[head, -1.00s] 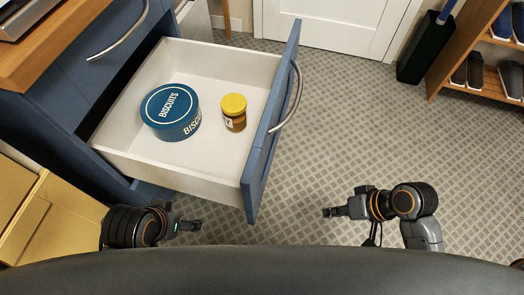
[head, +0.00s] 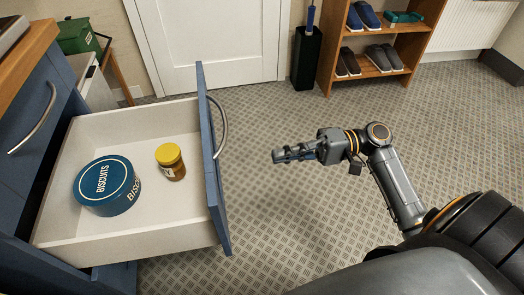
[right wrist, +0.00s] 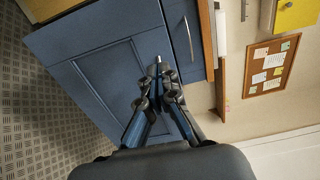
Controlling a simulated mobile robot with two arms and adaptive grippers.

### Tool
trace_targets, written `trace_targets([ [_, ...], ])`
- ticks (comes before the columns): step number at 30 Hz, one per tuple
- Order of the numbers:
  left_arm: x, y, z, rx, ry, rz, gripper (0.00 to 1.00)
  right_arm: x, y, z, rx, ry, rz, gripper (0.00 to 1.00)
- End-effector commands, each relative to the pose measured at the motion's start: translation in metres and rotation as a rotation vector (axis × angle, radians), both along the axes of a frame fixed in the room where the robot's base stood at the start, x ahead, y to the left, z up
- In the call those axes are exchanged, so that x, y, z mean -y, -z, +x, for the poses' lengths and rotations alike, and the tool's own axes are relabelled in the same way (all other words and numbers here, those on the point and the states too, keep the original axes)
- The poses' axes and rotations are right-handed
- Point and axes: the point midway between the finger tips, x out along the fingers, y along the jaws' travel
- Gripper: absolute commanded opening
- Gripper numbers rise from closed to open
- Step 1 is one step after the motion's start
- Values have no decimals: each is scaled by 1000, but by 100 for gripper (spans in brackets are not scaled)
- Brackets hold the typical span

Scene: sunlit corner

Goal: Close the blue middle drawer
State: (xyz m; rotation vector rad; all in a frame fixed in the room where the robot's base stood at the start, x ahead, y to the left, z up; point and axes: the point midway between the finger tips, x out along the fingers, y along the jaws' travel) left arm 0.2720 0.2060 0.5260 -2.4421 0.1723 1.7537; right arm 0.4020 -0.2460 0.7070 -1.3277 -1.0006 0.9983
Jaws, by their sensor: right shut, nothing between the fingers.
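The blue middle drawer (head: 216,185) is pulled well out of the blue cabinet in the head view. Its front panel faces right and carries a curved metal handle (head: 221,128). Inside its white box lie a round blue biscuit tin (head: 104,187) and a small jar with a yellow lid (head: 170,161). My right gripper (head: 277,156) is shut and empty, to the right of the drawer front and apart from it, pointing left towards it. In the right wrist view the fingers (right wrist: 158,72) point at blue cabinet panelling. My left gripper is out of view.
Another blue drawer front with a handle (head: 36,122) is at the left under the wooden top. A shoe rack (head: 381,76), a dark umbrella stand (head: 305,60) and a white door (head: 208,45) are at the back. The patterned floor right of the drawer is clear.

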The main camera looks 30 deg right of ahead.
Motion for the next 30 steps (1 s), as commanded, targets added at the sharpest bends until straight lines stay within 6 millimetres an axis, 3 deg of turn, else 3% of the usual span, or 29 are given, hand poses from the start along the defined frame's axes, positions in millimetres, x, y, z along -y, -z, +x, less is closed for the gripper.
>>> trace_targets([
  [9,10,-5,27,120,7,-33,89,-66,0,18,4,-3,2,0],
  [15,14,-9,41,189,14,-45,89,-99,0,28,2,-1,0,0],
  [21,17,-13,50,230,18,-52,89,-116,1,33,0,-1,-1,0],
  [30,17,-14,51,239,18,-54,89,-119,1,33,-2,0,-2,0],
])
